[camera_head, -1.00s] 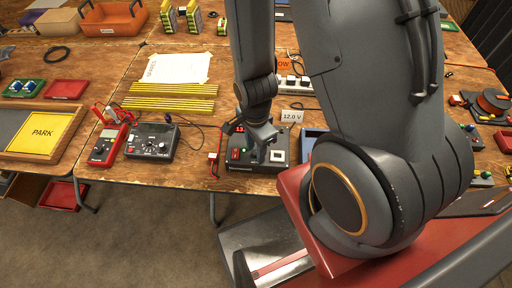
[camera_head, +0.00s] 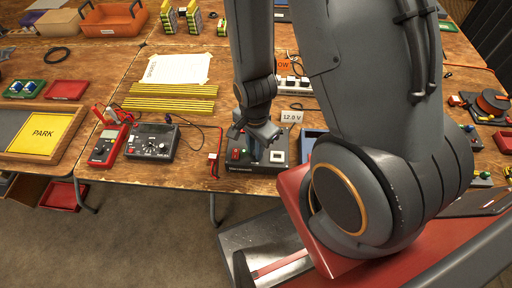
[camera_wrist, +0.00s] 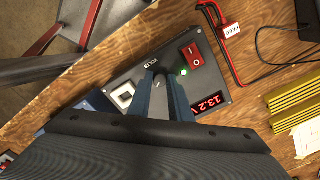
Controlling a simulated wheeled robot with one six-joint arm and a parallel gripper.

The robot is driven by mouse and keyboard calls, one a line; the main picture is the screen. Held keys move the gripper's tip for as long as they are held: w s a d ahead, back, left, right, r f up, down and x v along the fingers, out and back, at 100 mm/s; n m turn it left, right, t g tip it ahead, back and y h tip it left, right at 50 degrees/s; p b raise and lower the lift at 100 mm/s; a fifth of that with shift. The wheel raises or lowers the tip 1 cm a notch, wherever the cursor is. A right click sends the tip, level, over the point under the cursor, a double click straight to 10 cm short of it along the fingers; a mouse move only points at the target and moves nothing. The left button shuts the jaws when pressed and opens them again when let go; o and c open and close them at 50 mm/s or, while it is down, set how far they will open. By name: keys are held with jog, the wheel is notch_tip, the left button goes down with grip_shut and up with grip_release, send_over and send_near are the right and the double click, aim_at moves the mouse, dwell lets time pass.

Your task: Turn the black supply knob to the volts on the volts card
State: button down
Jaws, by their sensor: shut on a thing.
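The black supply box (camera_head: 244,168) stands near the table's front edge; it also fills the middle of the wrist view (camera_wrist: 215,92). Its red display (camera_wrist: 208,104) appears to read 13.2 V in the wrist view; my gripper hides it in the head view. The white volts card (camera_head: 292,117) behind the box reads 12.0 V. My gripper (camera_head: 257,155) points down at the box's top. In the wrist view its blue-grey fingers (camera_wrist: 161,78) are shut around the black knob (camera_wrist: 160,71), beside the "VOLTS" lettering. The knob is mostly hidden between the fingertips.
A red rocker switch (camera_wrist: 193,55) and a lit green lamp (camera_wrist: 183,72) sit close beside the fingers. A black box with dials (camera_head: 152,142) and a red multimeter (camera_head: 104,145) stand to the left.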

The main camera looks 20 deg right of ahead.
jog(key=n, duration=0.7)
jog(key=shift+p, duration=0.35)
jog(key=n, duration=0.6)
jog(key=shift+n, duration=0.4)
jog(key=n, duration=1.1)
jog(key=shift+n, duration=0.4)
jog(key=shift+s, duration=0.1)
jog(key=c, duration=1.6)
grip_release()
